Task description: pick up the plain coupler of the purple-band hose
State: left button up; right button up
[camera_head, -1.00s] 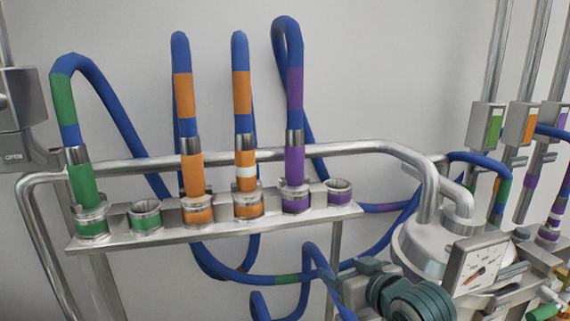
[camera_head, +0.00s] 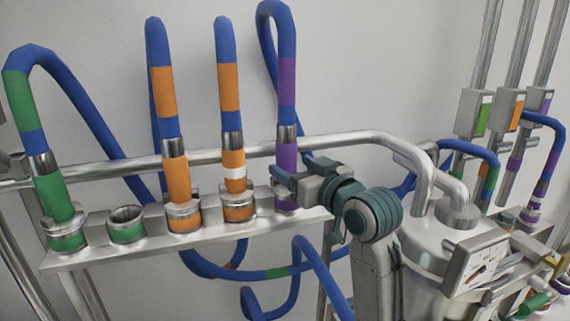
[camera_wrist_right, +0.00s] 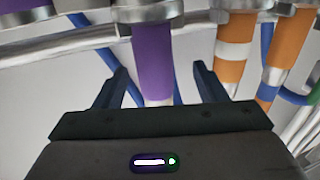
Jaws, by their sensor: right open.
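The plain purple coupler (camera_head: 287,164) stands upright in a purple-banded socket on the rack, with a blue purple-band hose (camera_head: 287,80) rising from its metal collar and looping over. It has no white ring. My right gripper (camera_head: 283,181) is at the coupler's lower part, partly hiding it and its socket. In the right wrist view the purple coupler (camera_wrist_right: 153,62) lies between the two open fingers (camera_wrist_right: 160,76), with a gap on each side. The view appears upside down. My left gripper is not in view.
Orange couplers, one plain (camera_head: 175,180) and one white-ringed (camera_head: 235,172), stand left of it on the rack (camera_head: 150,243). A green coupler (camera_head: 53,199) and an empty green socket (camera_head: 127,228) are further left. A metal vessel with a gauge (camera_head: 476,262) stands right.

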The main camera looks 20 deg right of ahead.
aim_at(293, 163)
jog(key=w+p, duration=0.2)
jog(key=w, duration=0.1)
jog(key=shift+w+p, duration=0.1)
jog(key=shift+p, duration=0.2)
jog(key=shift+w+a, duration=0.15)
jog(key=shift+w, duration=0.2)
jog(key=shift+w+a+f, duration=0.2)
jog(key=shift+w, duration=0.1)
jog(key=c, duration=1.3)
